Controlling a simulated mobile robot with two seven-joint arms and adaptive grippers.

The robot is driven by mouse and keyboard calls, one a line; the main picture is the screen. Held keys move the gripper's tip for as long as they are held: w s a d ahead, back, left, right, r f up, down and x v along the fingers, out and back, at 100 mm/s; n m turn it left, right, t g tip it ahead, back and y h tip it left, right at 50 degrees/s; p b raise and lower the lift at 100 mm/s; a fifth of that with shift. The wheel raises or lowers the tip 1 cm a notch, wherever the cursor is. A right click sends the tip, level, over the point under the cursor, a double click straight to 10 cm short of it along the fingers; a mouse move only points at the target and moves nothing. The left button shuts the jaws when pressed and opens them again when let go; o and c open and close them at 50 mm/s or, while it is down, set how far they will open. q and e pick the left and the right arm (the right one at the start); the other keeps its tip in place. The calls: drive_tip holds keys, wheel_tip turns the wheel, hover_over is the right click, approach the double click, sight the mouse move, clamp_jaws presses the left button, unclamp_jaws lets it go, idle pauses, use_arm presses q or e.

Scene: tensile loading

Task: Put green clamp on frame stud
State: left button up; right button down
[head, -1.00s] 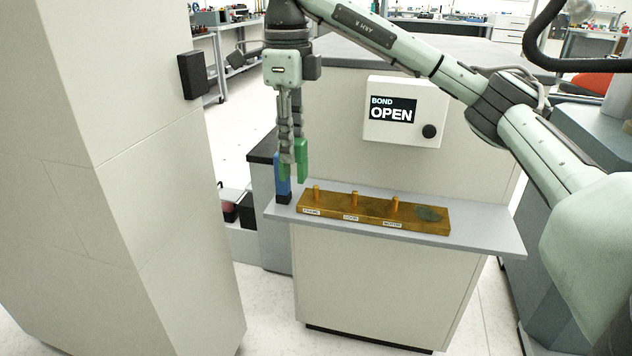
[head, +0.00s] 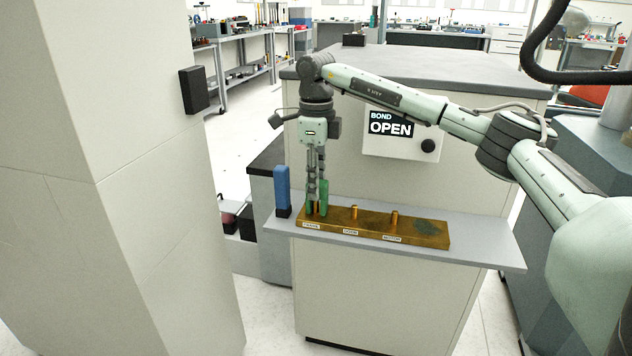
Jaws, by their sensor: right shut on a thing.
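The brass bar (head: 372,226) lies on the grey shelf and carries three upright studs. The frame stud is at its left end, above the left label (head: 311,225), and is mostly hidden by my gripper. The middle stud (head: 354,213) and the right stud (head: 394,218) are bare. My right gripper (head: 316,205) points straight down at the left end of the bar and is shut on the green clamp (head: 323,197). The clamp is low over the frame stud, close to the bar. I cannot tell whether it fully touches the bar. My left gripper is not in view.
A blue block (head: 282,189) on a dark foot stands on the shelf (head: 480,247) just left of the bar. A panel reading BOND OPEN (head: 400,133) is on the cabinet wall behind. A large pale column (head: 130,190) stands at the left. The shelf's right end is clear.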

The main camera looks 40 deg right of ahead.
drive_tip(key=shift+r, duration=0.1)
drive_tip(key=c, duration=1.2)
unclamp_jaws()
wheel_tip(320, 180, up, 12)
